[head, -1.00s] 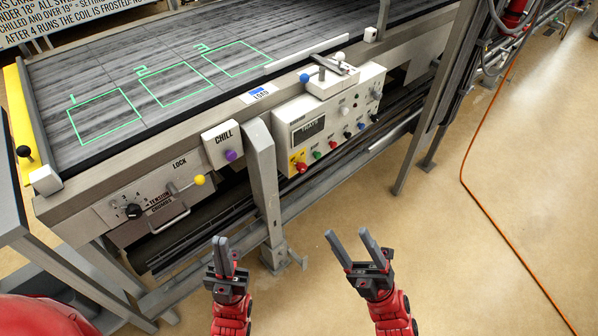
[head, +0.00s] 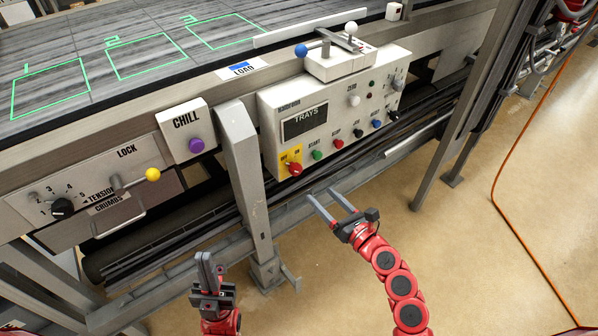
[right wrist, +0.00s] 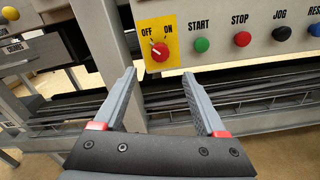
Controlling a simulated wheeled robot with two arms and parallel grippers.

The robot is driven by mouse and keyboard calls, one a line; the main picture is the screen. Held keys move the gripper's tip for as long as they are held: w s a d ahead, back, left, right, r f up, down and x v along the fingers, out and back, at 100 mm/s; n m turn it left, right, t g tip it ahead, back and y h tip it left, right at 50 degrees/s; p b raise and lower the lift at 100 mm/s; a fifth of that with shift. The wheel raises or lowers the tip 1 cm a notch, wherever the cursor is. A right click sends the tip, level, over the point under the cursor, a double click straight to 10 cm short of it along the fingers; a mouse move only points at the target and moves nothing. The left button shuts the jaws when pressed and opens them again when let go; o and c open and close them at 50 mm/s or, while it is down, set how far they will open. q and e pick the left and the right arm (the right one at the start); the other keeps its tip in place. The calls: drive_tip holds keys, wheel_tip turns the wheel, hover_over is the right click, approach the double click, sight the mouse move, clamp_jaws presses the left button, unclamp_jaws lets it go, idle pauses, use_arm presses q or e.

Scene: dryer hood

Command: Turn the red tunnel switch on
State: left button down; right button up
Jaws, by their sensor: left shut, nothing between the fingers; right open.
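The red tunnel switch (head: 295,169) is a red knob on a yellow plate at the lower left corner of the white control panel. In the right wrist view the switch (right wrist: 160,51) sits between the words OFF and ON, with a small pale mark tilted towards OFF. My right gripper (head: 321,194) is open and empty, below and a little right of the switch, pointing up at it. In the right wrist view its fingers (right wrist: 159,74) lie either side of the knob's line, apart from it.
The control panel (head: 335,88) also bears green, red, black and blue buttons right of the switch. A grey table leg (head: 241,160) stands left of it. The CHILL box (head: 187,131) and a yellow-knobbed lever (head: 152,174) are further left.

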sight(298, 172)
drive_tip(key=x, duration=1.1)
drive_tip(key=shift+w, duration=0.1)
clamp_jaws()
